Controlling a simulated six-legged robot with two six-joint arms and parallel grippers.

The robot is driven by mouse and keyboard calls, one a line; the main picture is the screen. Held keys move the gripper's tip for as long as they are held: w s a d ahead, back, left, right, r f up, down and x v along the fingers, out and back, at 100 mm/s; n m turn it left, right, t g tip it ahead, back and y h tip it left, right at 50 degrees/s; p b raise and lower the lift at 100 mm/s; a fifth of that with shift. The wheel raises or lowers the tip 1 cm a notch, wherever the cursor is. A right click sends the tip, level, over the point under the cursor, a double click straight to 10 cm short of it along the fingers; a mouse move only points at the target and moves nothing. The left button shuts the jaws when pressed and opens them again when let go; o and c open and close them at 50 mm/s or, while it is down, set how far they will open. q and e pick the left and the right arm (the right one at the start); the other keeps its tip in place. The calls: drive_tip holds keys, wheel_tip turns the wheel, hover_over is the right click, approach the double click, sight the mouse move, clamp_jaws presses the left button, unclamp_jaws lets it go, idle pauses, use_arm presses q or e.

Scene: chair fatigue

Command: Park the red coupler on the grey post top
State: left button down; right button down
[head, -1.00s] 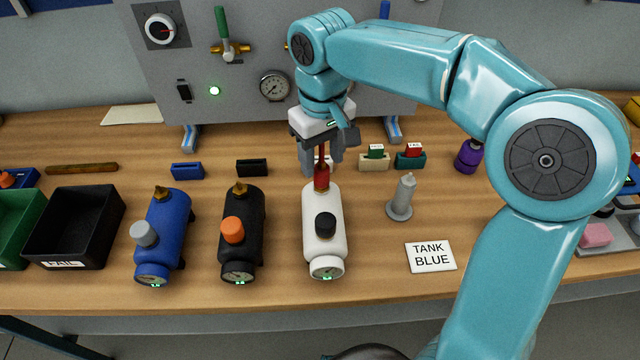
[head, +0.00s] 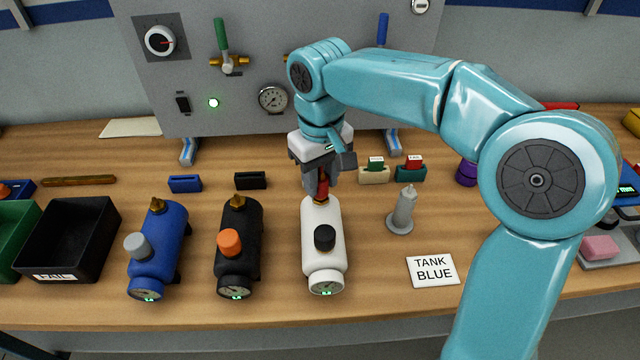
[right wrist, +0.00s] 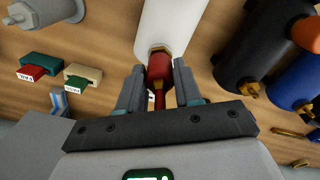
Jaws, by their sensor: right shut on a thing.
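The red coupler (head: 323,187) is at the back end of the white tank (head: 322,245), on its brass fitting. My right gripper (head: 318,190) is shut on the coupler. In the right wrist view, the red coupler (right wrist: 160,68) sits between the two fingers (right wrist: 159,85), against the brass fitting of the white tank (right wrist: 170,25). The grey post (head: 404,208) stands upright on a round base to the right of the white tank. Its top is bare. My left gripper is not in view.
A black tank (head: 240,245) and a blue tank (head: 158,248) lie left of the white one. A TANK BLUE card (head: 432,271) lies in front of the post. Small card holders (head: 374,174) stand behind it. A panel with a gauge (head: 273,98) rises at the back.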

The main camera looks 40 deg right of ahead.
sight(321, 172)
drive_tip(key=shift+r+p, duration=1.35)
drive_tip(key=shift+r, duration=0.15)
drive_tip(key=shift+r, duration=0.1)
wheel_tip(321, 172, up, 4)
drive_tip(key=p, duration=0.4)
